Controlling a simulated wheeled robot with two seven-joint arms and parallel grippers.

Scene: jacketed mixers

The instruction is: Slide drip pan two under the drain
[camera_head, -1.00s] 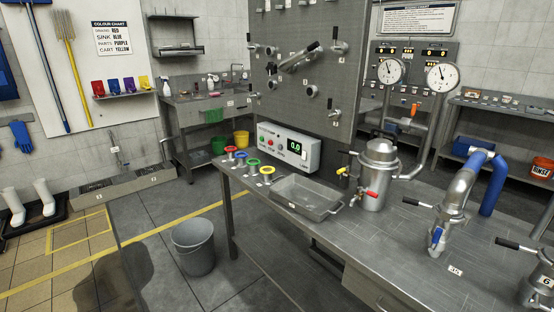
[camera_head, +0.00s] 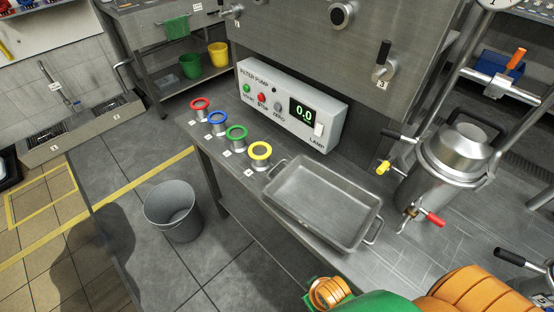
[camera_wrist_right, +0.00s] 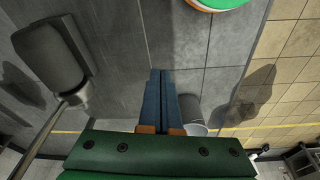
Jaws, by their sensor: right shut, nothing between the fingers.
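A grey metal pan (camera_head: 318,208) with a handle at each end lies on the bench; no number on it is readable. To its right, apart from it, stands a steel vessel (camera_head: 440,165). A valve with a red handle (camera_head: 430,217) sits low on the vessel, close to the pan's right handle; the pan is beside this outlet, not below it. My right gripper (camera_wrist_right: 162,78) shows in the right wrist view with blue fingers together and empty, pointing down over floor. My green and orange arm parts show at the head view's bottom right. My left gripper is not in view.
Red, blue, green and yellow rings (camera_head: 260,151) stand left of the pan. A pump control box (camera_head: 290,105) is behind it. A grey bucket (camera_head: 172,210) stands on the floor. A black-gripped lever (camera_head: 523,258) is at right. A dark grip (camera_wrist_right: 52,55) is near my right wrist.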

